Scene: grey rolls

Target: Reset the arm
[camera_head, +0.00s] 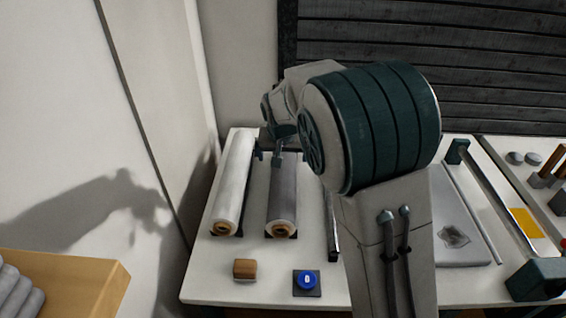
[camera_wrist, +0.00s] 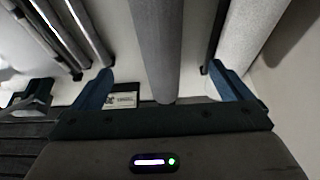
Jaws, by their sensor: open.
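The grey roll (camera_wrist: 158,45) shows between and beyond the fingers, and nothing is gripped. A white roll (camera_head: 233,185) lies to the left of the grey one; it also shows at the right of the wrist view (camera_wrist: 245,35). My arm hides part of the table.
A wooden block (camera_head: 245,269) and a blue button on a dark base (camera_head: 306,281) sit at the table's front. A grey board (camera_head: 462,235) lies to the right of my arm. A wall (camera_head: 150,60) stands close on the left, and dark slats (camera_head: 480,60) are behind.

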